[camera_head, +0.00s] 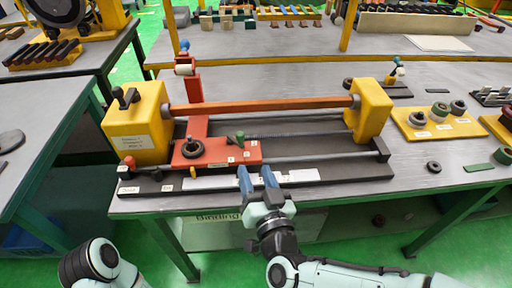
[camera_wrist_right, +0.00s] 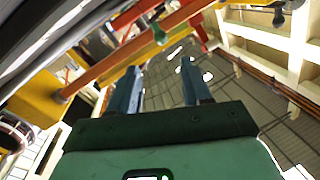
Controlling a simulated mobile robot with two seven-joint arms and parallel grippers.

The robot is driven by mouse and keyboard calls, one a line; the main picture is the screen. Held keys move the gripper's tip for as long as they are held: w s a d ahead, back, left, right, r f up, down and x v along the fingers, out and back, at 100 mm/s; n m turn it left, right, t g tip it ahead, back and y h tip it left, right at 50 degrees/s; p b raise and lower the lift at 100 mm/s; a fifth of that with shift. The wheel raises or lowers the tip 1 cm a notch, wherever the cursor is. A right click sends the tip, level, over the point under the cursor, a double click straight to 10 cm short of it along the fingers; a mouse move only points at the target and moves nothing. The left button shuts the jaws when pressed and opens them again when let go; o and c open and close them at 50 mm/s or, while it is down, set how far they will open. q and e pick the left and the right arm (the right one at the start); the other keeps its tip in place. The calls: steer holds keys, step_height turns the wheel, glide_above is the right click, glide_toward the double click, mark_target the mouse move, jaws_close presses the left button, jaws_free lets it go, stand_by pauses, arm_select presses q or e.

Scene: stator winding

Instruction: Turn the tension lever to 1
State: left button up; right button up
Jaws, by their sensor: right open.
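The winding machine has a red carriage (camera_head: 217,153) with small white number labels on it. A small lever with a green knob (camera_head: 240,135) stands on the carriage; I take it as the tension lever. Its exact number setting is too small to read. A green knob also shows in the right wrist view (camera_wrist_right: 160,36), beyond the fingers. My right gripper (camera_head: 256,173) is open and empty, with its blue fingers in front of the carriage, apart from the lever. The fingers also show in the right wrist view (camera_wrist_right: 160,68). My left gripper is out of view.
A red bar (camera_head: 262,105) spans between two yellow end blocks (camera_head: 369,108) above the carriage. A black round knob (camera_head: 192,148) sits left of the lever. A yellow tray (camera_head: 437,125) with rings stands right. Grey table (camera_head: 410,181) is partly clear at the front right.

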mark_target(241, 140)
steer(key=shift+n+y, duration=0.3)
steer(key=x, duration=1.3)
steer(key=shift+w+f+b, duration=0.1)
steer(key=shift+b, duration=0.3)
steer(key=shift+c, duration=0.3)
jaws_close()
